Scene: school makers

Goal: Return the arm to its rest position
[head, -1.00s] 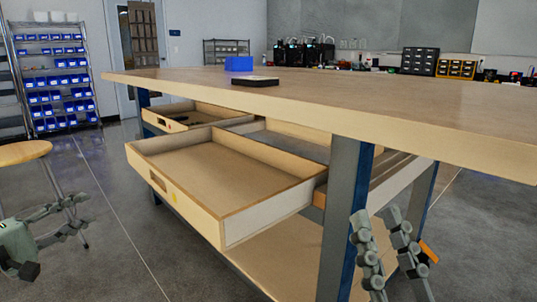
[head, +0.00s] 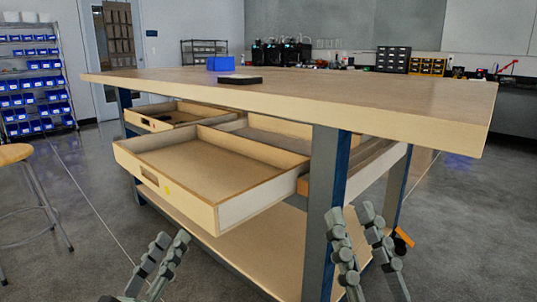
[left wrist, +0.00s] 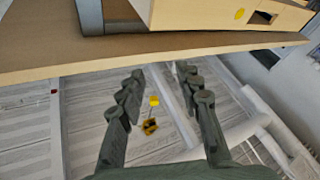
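My left gripper (head: 172,238) is low in the head view, left of centre, in front of the workbench (head: 300,98). Its two fingers point up and stand slightly apart. In the left wrist view its fingers (left wrist: 160,72) are spread with nothing between them, below a wooden shelf edge. My right gripper (head: 350,210) is at the bottom right of centre in the head view, by the bench's blue and grey leg. Its fingers are apart and hold nothing visible. Most of both arms is out of the picture.
An open, empty wooden drawer (head: 213,163) juts from the bench above the left gripper. Another drawer (head: 165,117) is open behind it. A lower shelf (head: 240,245) runs beneath. A stool (head: 15,155) stands at left. A blue bin (head: 220,63) and a dark-topped flat object (head: 240,79) lie on the bench.

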